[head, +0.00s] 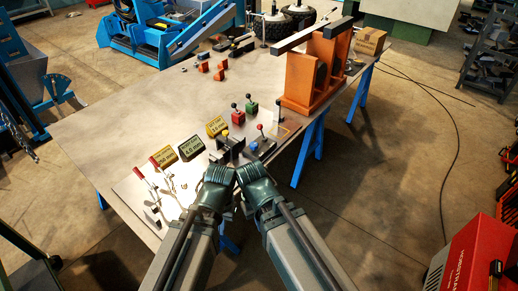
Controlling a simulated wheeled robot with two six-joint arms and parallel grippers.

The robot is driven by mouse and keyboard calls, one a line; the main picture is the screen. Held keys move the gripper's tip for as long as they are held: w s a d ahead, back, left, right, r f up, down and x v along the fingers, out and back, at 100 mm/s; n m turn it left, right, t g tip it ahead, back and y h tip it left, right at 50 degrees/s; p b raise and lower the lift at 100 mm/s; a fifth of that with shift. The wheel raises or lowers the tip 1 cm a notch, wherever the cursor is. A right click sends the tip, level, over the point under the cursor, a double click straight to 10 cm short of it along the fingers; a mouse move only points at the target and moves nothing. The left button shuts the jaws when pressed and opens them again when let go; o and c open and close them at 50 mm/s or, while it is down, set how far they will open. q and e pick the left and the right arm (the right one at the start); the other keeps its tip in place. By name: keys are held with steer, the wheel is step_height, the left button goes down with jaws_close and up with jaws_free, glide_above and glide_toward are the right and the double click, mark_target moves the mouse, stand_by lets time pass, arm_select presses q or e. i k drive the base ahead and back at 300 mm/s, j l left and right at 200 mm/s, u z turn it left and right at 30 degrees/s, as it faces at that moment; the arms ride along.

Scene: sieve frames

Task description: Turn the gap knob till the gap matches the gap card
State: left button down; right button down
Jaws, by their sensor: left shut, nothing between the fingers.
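Several small cards stand on the left part of the table: a yellow card (164,157), a dark card with a yellow edge (191,148) and another yellow card (215,126). Their print is too small to read surely, so I cannot tell which is the gap card. A dark device with a yellow knob (225,133) and a blue device with a red knob (261,127) stand near the front edge; I cannot tell which carries the gap knob. My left gripper (230,153) is shut and empty beside the dark device. My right gripper (262,152) is close by, its fingers unclear.
Red (235,117) and green (251,109) blocks with upright levers stand behind the devices. Red-handled clamps (139,173) lie at the left. A tall orange frame (300,82) stands at the right, near a cardboard box (370,41). The table's left middle (130,115) is clear.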

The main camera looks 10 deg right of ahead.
mark_target(254, 146)
steer(key=i+l, duration=0.15)
steer(key=i, duration=0.25)
steer(key=i+l, duration=0.15)
steer(key=i, duration=0.2)
steer(key=i+l, duration=0.15)
steer(key=i, duration=0.25)
